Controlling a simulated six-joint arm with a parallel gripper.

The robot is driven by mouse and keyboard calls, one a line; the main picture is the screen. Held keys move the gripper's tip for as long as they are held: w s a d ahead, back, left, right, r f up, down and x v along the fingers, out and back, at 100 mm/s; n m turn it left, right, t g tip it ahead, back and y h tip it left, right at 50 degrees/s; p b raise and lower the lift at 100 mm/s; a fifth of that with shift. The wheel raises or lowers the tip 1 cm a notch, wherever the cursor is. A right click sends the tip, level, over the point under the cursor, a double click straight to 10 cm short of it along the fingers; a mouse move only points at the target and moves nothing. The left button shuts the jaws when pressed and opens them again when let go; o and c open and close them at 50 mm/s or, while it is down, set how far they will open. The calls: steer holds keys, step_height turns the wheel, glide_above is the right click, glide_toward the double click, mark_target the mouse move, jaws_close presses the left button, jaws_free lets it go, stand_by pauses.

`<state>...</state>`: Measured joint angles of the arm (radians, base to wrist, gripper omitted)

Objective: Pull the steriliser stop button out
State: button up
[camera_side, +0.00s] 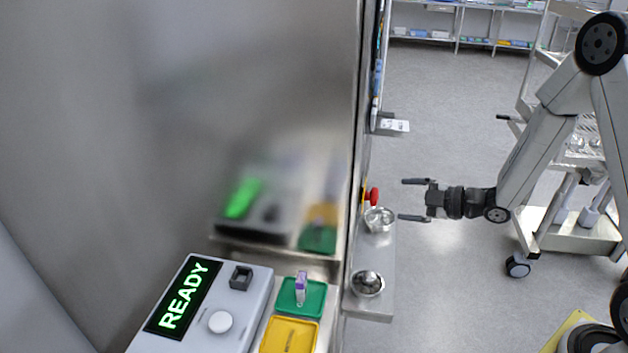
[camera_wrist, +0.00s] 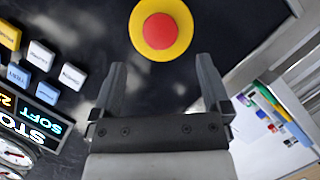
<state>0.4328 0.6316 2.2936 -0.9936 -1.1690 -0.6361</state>
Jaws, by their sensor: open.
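The red stop button (camera_side: 374,196) sticks out from the edge of the steel panel in the side view. In the wrist view the stop button (camera_wrist: 160,31) is a red round cap on a yellow disc, ahead of the fingertips and roughly centred between them. My gripper (camera_side: 402,201) is open and empty, to the right of the button and apart from it, with its fingers pointing left at it. In the wrist view my gripper (camera_wrist: 160,65) shows both dark fingers spread wide. Whether the button is pushed in or out I cannot tell.
Steel bowls (camera_side: 380,219) (camera_side: 368,284) stand on a narrow shelf (camera_side: 386,255) just below the button. A box with a READY display (camera_side: 183,297) and green and yellow trays (camera_side: 290,336) lie at lower left. A trolley (camera_side: 570,235) stands behind my arm.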

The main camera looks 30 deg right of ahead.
mark_target(376, 197)
steer(key=shift+x, duration=3.95)
steer(key=shift+c, duration=0.3)
